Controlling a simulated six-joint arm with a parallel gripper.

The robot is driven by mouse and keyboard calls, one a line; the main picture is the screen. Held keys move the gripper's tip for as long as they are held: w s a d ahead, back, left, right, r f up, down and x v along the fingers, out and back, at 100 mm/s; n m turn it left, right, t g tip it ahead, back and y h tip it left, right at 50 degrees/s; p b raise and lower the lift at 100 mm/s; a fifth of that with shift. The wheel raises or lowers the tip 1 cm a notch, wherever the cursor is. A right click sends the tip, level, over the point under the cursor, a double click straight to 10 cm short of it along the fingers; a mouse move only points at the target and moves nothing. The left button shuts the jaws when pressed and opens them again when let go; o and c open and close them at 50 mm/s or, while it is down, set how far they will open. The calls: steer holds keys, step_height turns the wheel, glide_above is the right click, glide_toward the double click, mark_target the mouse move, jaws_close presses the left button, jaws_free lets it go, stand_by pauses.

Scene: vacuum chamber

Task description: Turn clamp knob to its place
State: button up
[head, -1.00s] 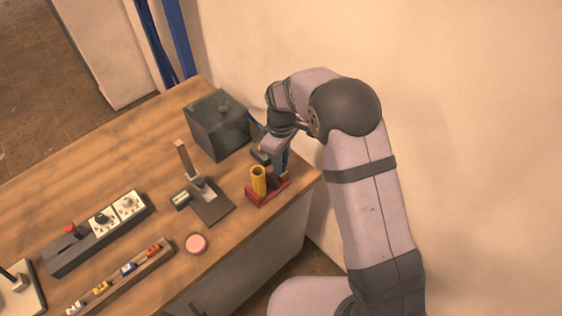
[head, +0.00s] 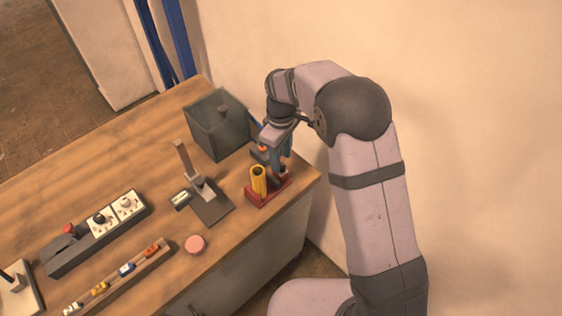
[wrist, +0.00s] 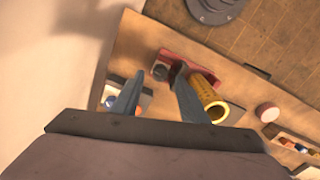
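A red clamp base (head: 262,197) stands near the right end of the bench, with an upright yellow cylinder (head: 258,179) on it. In the wrist view the red base (wrist: 200,65) carries a dark round knob (wrist: 160,72), which looks like the clamp knob, beside the yellow cylinder (wrist: 212,103). My gripper (wrist: 158,72) is open, its two blue-grey fingers apart. The knob shows between the fingertips, nearer the right one; I cannot tell whether they touch. In the head view my gripper (head: 280,167) points down at the back of the red base and mostly hides the knob.
A glassy dark box (head: 215,125) stands behind, left of my gripper. A small grey box with a red-orange top (head: 262,149) is close by. A dark plate stand (head: 210,205), a pink disc (head: 195,245), a control panel (head: 70,252) and a tray (head: 112,288) lie left.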

steer(key=shift+r+b, duration=0.55)
steer(key=shift+r, duration=1.8)
steer(key=s+f+m, duration=0.1)
steer(key=f+m, duration=0.1)
steer(key=s+d+f+m, duration=0.1)
steer(key=s+f+m, duration=0.3)
steer(key=shift+d+f+g, duration=0.25)
steer(key=shift+d+g, duration=0.05)
steer(key=shift+d, duration=0.1)
steer(key=s+d+m+g, duration=0.1)
steer(key=s+d+m, duration=0.1)
steer(key=s+d, duration=0.5)
steer(key=s+d+m, duration=0.2)
steer(key=s+d, duration=0.2)
steer(key=s, duration=0.8)
steer(key=w+d+r+m+t, duration=0.1)
steer(key=d+r+m, duration=0.1)
steer(key=d+r, duration=0.2)
steer(key=shift+r+t, duration=0.25)
steer(key=shift+t, duration=0.05)
